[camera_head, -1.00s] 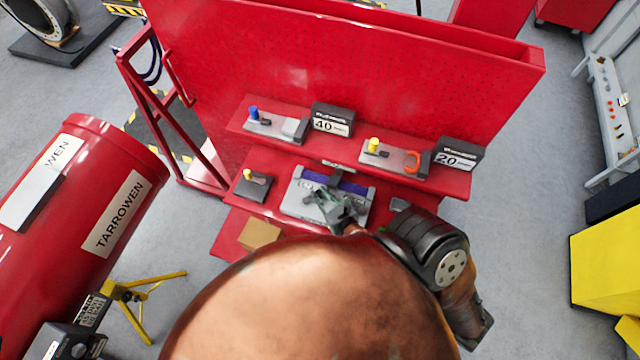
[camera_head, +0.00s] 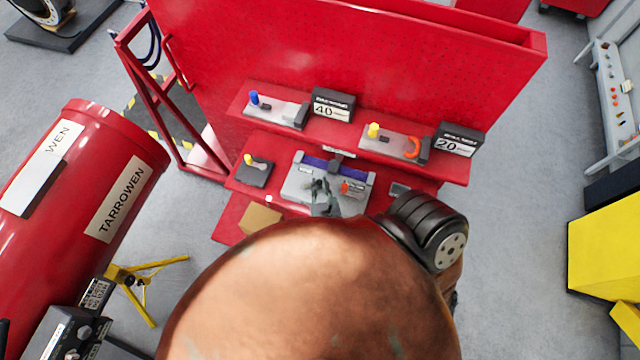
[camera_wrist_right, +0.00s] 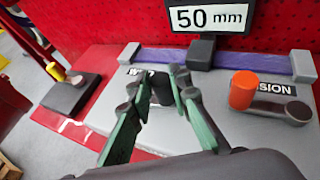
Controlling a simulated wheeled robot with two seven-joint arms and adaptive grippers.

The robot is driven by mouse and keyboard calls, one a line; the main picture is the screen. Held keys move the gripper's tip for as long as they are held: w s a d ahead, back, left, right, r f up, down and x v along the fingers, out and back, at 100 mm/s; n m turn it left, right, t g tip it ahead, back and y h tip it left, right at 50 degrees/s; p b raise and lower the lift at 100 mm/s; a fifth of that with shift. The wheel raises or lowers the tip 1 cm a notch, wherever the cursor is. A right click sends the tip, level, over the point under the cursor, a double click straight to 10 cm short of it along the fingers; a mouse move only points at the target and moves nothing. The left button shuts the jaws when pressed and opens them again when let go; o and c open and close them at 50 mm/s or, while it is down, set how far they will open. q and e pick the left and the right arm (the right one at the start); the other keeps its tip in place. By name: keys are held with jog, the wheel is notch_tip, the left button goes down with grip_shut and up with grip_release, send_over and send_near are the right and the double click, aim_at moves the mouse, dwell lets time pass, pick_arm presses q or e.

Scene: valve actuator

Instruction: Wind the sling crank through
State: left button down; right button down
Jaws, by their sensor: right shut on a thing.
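The grey sling unit (camera_head: 298,187) sits on the lower red shelf, with a purple sling (camera_head: 316,162) across its back. In the right wrist view the sling (camera_wrist_right: 150,60) runs between two grey end blocks under a "50 mm" sign (camera_wrist_right: 210,18). My right gripper (camera_wrist_right: 162,90), also in the head view (camera_head: 319,187), is shut on a dark upright crank grip (camera_wrist_right: 161,86) at the unit's left. The fingers partly cover the crank's label and hide its arm. To the right, an orange knob (camera_wrist_right: 243,90) stands on a dark lever beside a label ending "SION". My left gripper is not in view.
A dark block with a yellow knob (camera_head: 249,160) lies left of the unit. A cardboard box (camera_head: 260,219) is at the front left. The upper shelf holds "40" (camera_head: 333,105) and "20" (camera_head: 459,142) signs with their units. A red panel (camera_head: 350,65) stands behind.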

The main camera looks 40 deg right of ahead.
jog(key=c, duration=1.8)
grip_release()
jog(key=shift+o, duration=0.2)
jog(key=v, duration=1.2)
jog(key=shift+f, duration=0.1)
